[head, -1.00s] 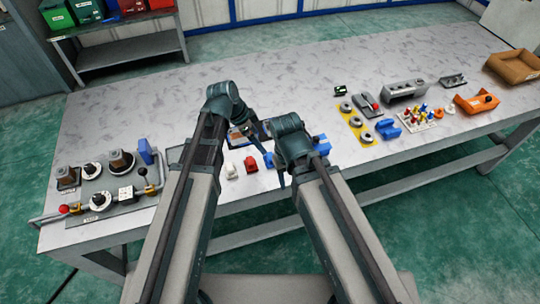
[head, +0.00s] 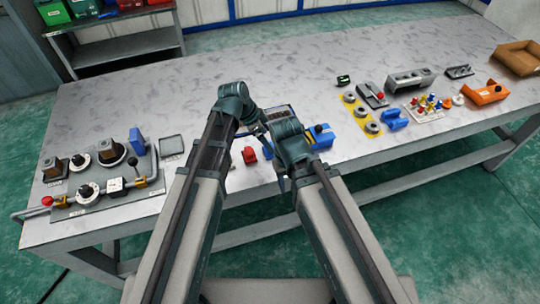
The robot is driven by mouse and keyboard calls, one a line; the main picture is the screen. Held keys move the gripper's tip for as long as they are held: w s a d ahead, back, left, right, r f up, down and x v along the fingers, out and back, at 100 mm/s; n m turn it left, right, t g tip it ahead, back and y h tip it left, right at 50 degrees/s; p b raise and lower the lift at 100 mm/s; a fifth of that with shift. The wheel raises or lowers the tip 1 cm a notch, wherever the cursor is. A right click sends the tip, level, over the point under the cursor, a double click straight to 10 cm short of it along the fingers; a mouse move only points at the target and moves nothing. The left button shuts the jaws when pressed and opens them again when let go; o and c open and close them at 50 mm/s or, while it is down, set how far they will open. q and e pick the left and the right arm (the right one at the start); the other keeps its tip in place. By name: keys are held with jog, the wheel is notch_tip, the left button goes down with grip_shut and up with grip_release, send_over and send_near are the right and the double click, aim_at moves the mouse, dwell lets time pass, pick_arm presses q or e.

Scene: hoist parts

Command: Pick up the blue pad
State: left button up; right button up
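Several blue things show, and I cannot tell for certain which is the blue pad. A small blue block with a notched top (head: 394,119) lies right of the yellow strip. An upright blue piece (head: 136,142) stands at the back of the grey panel on the left. A blue holder with a black knob (head: 321,137) shows just right of my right arm. A bit of blue (head: 267,153) shows between my arms. My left gripper (head: 258,128) and my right gripper (head: 283,180) are over the table's middle, apart from the notched block. Their fingers are mostly hidden by my arms.
A grey panel (head: 75,207) with knobs and levers is at left. A yellow strip (head: 354,110) with grey rings, an orange holder (head: 487,93) and a brown tray (head: 518,58) are at right. The table's back middle is clear.

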pick_arm(q)
jog(key=shift+a+b+x, duration=0.2)
jog(key=shift+b+x, duration=1.1)
jog(key=shift+x, duration=0.1)
jog(key=shift+a+b+x, duration=0.2)
jog(key=shift+b+x, duration=1.05)
jog(key=shift+x, duration=0.1)
jog(key=shift+s, duration=0.15)
jog(key=shift+c, duration=0.3)
jog(key=c, duration=1.3)
notch_tip(320, 180, up, 10)
jog(key=p, duration=1)
